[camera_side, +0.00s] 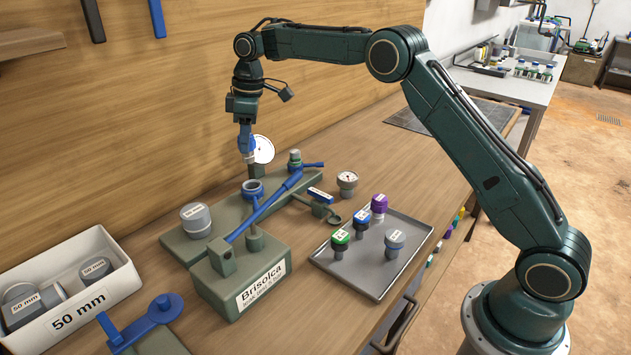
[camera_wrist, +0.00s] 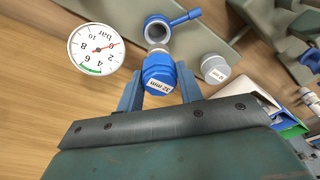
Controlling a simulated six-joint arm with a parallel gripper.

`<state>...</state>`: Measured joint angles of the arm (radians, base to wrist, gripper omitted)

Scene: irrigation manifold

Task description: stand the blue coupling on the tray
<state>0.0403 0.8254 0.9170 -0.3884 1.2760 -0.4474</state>
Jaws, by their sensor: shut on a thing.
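My gripper (camera_side: 247,152) is shut on a blue coupling with a hexagonal body, marked 32 mm, in the wrist view (camera_wrist: 158,72). Its pale lower end shows beyond the blue body. My gripper holds it over the far part of the green manifold (camera_side: 225,212), beside a white dial gauge. I cannot tell whether the coupling touches the manifold. The grey tray (camera_side: 334,264) lies to the right, well apart from my gripper. On it stand a green-topped, a blue-topped (camera_side: 361,217), a purple-topped and a grey-topped fitting.
The dial gauge (camera_wrist: 95,48) is close to my gripper. The manifold's blue lever (camera_side: 265,207) and a blue ring (camera_side: 253,188) rise nearby. A white 50 mm bin (camera_side: 110,292) is at left. The tray's front part is bare.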

